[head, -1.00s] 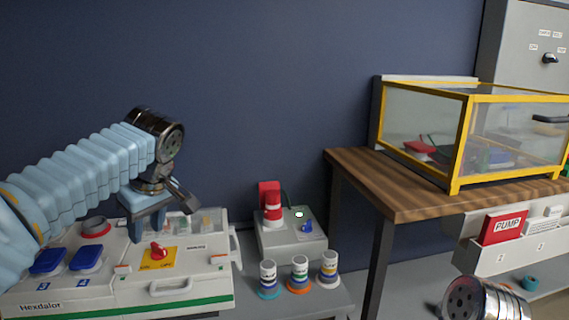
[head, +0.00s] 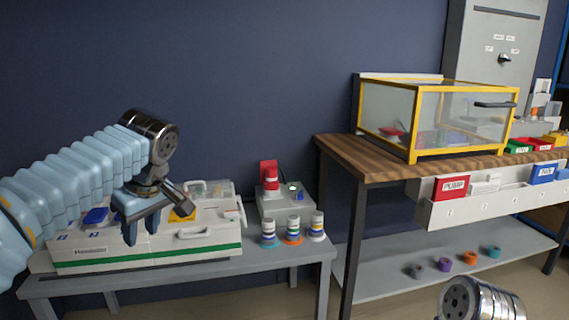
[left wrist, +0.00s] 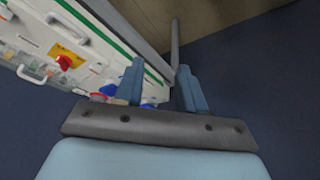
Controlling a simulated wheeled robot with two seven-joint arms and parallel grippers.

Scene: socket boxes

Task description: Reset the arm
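My left arm comes in from the left in the head view. My left gripper (head: 141,226) hangs in front of the white-and-green Hexdalor case (head: 150,256), with its two blue fingers apart and nothing between them. The left wrist view also shows these fingers (left wrist: 160,88), spread and empty, with the case (left wrist: 95,45) at the upper left. I cannot tell the exact gap between fingers and case. The metal wrist of my right arm (head: 482,300) shows at the bottom right of the head view; its gripper is out of the picture.
A grey bench (head: 180,265) holds the case, a grey box (head: 287,203) with a red-and-white part, and three striped cylinders (head: 293,232). At right, a wooden table (head: 340,150) carries a yellow-framed clear box (head: 415,155). Several coloured rings (head: 470,258) lie on its lower shelf.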

